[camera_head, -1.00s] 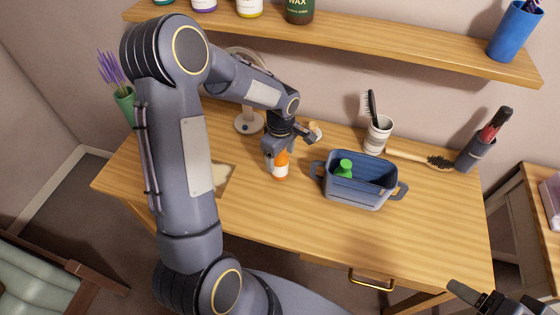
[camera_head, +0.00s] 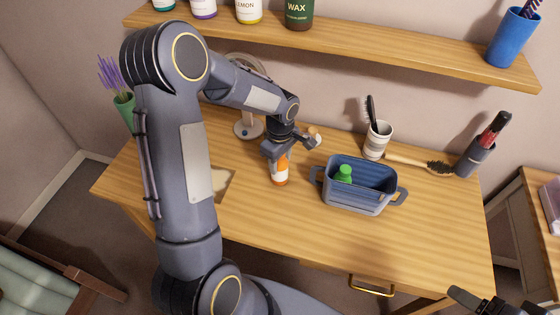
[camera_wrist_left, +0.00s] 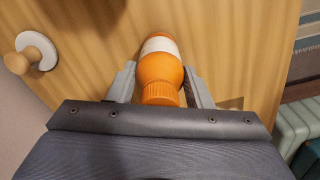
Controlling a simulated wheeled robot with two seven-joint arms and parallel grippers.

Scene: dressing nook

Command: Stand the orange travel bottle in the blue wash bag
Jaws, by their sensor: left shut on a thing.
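The orange travel bottle (camera_head: 280,172), with a white band, is upright at the middle-left of the table. It also shows in the left wrist view (camera_wrist_left: 160,70), between the two fingers. My left gripper (camera_head: 277,152) is shut on its upper part from above. I cannot tell whether its base touches the table. The blue wash bag (camera_head: 352,200) stands open to the right of the bottle, with a green-capped bottle (camera_head: 343,174) inside at its left end. The right part of the bag looks free. My right gripper (camera_head: 480,300) is partly in view at the lower right corner, away from these things.
A striped cup (camera_head: 377,140) with a dark brush stands behind the bag. A wooden hairbrush (camera_head: 420,160) lies beside it, near a dark holder (camera_head: 476,158). A round mirror (camera_head: 247,127) stands behind my left arm. The table front is clear.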

